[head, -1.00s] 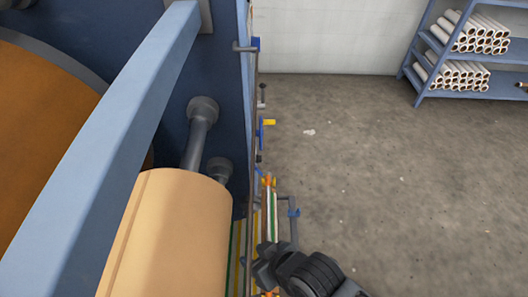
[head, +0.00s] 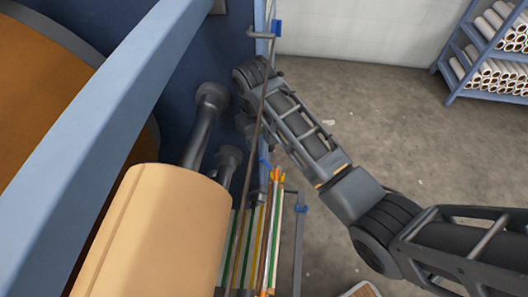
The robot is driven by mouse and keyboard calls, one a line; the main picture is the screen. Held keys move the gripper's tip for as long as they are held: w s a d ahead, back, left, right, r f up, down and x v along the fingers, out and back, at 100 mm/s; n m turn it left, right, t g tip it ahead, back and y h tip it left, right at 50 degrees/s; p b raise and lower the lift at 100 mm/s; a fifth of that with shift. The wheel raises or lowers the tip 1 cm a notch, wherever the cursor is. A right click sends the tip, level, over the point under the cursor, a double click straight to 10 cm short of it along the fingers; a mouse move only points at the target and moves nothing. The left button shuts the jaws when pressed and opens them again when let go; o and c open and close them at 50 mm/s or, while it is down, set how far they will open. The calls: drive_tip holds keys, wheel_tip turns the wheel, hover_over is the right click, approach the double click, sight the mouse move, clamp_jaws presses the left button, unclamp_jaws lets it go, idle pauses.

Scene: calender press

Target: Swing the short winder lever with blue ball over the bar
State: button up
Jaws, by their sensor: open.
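I cannot pick out the short winder lever or its blue ball with certainty. A grey bent rod with a small blue piece (head: 302,208) stands right of the striped strips, and another blue piece (head: 277,28) sits at the press frame's top edge. Which bar the task means is unclear; a thin dark rod (head: 258,120) runs along the frame's edge. My arm reaches from the lower right up to this edge. My gripper (head: 246,125) is only partly seen at its end, beside the blue frame and partly behind the rod. Its fingertips are hidden, and no held object shows.
A broad pale-blue beam (head: 95,120) crosses the left, over a large brown roll (head: 50,110). A tan roll (head: 155,235) lies in front. Striped strips (head: 250,245) lie beside it. A blue shelf (head: 455,85) with white rolls stands back right. Concrete floor between is open.

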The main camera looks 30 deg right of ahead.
sight(266, 164)
drive_tip(key=shift+d+f, duration=0.15)
drive_tip(key=shift+f, duration=1.75)
drive_tip(key=shift+d+f, duration=0.1)
drive_tip(key=shift+f, duration=1.8)
drive_tip(key=shift+c, duration=0.3)
clamp_jaws()
